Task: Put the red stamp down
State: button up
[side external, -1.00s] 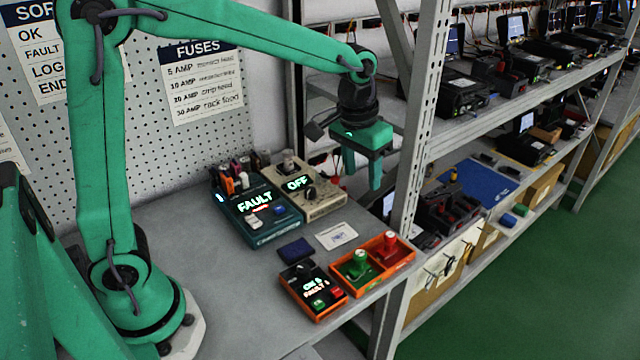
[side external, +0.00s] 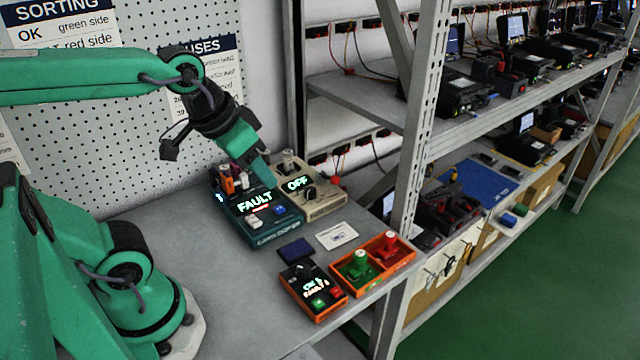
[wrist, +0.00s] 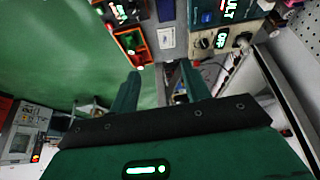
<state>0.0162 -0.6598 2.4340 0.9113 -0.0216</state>
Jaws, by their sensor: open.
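The red stamp (side external: 389,247) stands upright in the right compartment of the orange tray (side external: 346,285) at the table's front right. The green stamp (side external: 360,264) stands in the left compartment. My gripper (side external: 266,180) is open and empty. It is tilted in the air over the back of the bench, left of and well apart from the tray. In the wrist view, its two fingers (wrist: 160,72) are spread with nothing between them, and the orange tray (wrist: 148,51) shows beyond them.
A teal tester (side external: 262,238) reading FAULT and a beige tester (side external: 322,208) reading OFF stand behind. A small orange-edged box (side external: 311,309) with lit buttons, a dark blue pad (side external: 296,251) and a white card (side external: 337,235) lie near the tray. A metal shelf post (side external: 413,150) rises at right.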

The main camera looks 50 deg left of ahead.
jog(key=shift+s+a+f, duration=0.1)
jog(key=shift+s+f, duration=0.1)
jog(key=shift+s, duration=0.25)
jog(key=shift+s+a+f, duration=0.1)
jog(key=shift+s+f, duration=0.05)
jog(key=shift+s, duration=0.3)
